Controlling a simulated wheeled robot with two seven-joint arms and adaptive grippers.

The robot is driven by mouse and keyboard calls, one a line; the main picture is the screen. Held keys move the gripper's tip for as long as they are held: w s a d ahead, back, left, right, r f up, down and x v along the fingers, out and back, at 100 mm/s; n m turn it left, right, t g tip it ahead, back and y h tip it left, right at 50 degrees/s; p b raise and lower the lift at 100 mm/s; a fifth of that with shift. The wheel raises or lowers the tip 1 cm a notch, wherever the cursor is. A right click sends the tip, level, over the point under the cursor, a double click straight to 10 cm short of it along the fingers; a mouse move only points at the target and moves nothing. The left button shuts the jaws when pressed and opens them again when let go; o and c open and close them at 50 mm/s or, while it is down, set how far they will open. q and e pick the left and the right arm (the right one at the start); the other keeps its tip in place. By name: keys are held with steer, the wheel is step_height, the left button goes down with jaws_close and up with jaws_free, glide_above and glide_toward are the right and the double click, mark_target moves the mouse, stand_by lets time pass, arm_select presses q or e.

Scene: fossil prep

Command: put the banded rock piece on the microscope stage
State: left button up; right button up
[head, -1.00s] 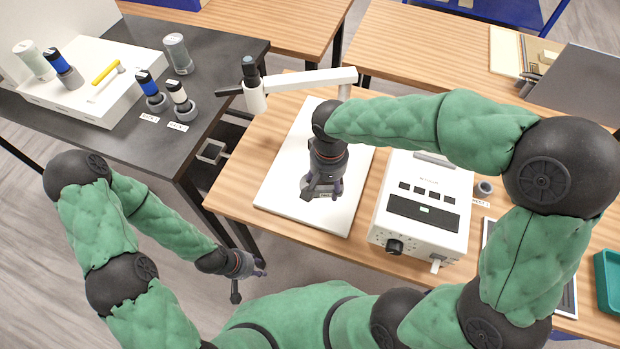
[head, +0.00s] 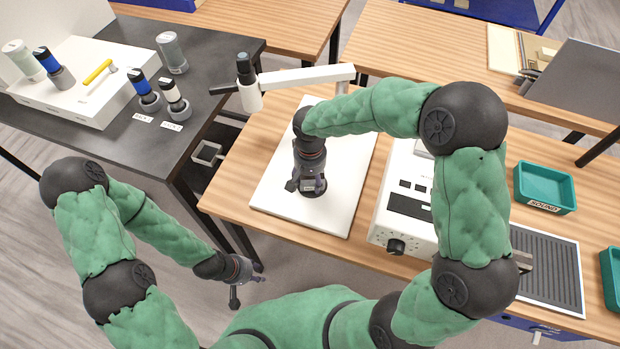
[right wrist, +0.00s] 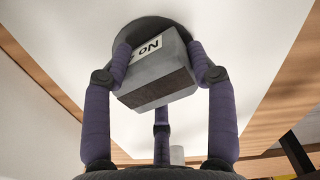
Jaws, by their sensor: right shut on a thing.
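The banded rock piece (right wrist: 158,80) is a grey block with a darker brownish side and a white label. My right gripper (right wrist: 160,78) is shut on it, with fingers on both sides, and holds it tilted in the wrist view. The dark round microscope stage (right wrist: 152,30) shows behind the block, on the white base board (head: 345,205). In the head view my right gripper (head: 308,186) is over the board and hides most of the stage. I cannot tell whether the block touches the stage. My left gripper (head: 248,285) is open and empty, off the table's front edge.
The microscope's white boom (head: 310,78) and dark eyepiece head (head: 246,70) stand behind my right gripper. A white control box (head: 405,205) is to its right. Teal trays (head: 545,188) and a ridged dark mat (head: 545,265) are further right. Bottles stand on the black bench (head: 215,65).

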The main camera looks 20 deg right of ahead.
steer(key=shift+f, duration=0.15)
steer(key=o, duration=1.4)
steer(key=shift+o, duration=0.2)
steer(key=shift+r, duration=0.25)
step_height(320, 180, up, 12)
steer(key=p, duration=0.3)
steer(key=shift+f, duration=0.1)
